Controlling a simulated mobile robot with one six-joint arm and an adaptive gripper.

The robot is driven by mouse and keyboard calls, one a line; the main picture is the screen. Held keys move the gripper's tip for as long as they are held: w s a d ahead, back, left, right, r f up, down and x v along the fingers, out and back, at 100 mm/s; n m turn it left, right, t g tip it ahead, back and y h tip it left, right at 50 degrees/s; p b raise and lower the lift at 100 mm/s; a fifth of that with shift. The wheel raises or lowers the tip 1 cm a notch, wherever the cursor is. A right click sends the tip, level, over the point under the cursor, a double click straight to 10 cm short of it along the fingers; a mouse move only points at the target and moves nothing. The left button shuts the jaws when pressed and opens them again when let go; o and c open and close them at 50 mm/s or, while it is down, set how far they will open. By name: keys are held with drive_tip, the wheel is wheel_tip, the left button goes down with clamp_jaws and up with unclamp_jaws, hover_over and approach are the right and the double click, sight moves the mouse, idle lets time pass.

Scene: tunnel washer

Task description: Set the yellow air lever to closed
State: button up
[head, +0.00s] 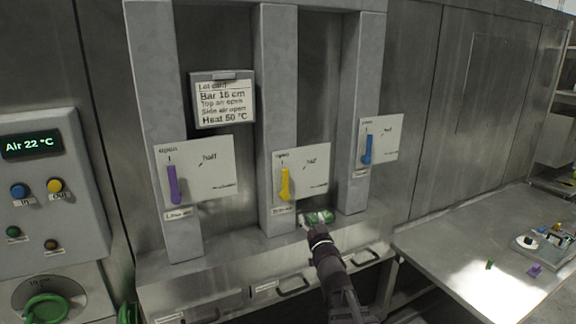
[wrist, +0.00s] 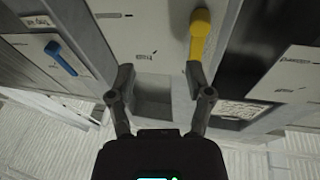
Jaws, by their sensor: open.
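The yellow lever (head: 285,186) is on a white plate (head: 312,170) on the middle grey post. It stands upright, in line with the small label at the plate's upper left; a "half" mark is to its right and another small label is at lower right, too small to read. In the wrist view the yellow lever (wrist: 199,38) is at the upper right, close to the right finger's tip; I cannot tell whether they touch. My gripper (head: 313,222) is below and right of the lever in the head view. In the wrist view my gripper (wrist: 158,76) is open, with nothing between its fingers.
A purple lever (head: 175,185) is on the left post and a blue lever (head: 367,149) on the right post. A lot card (head: 223,102) hangs between posts. A metal table (head: 470,250) stands right.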

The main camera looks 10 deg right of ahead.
wheel_tip(320, 180, up, 6)
drive_tip(key=s+a+n+t+y+p, duration=0.1)
drive_tip(key=s+a+n+y, duration=0.1)
drive_tip(key=n+y, duration=0.1)
drive_tip(key=shift+a+y+p, duration=0.3)
drive_tip(key=shift+y+p, duration=0.1)
drive_tip(key=shift+y, duration=0.5)
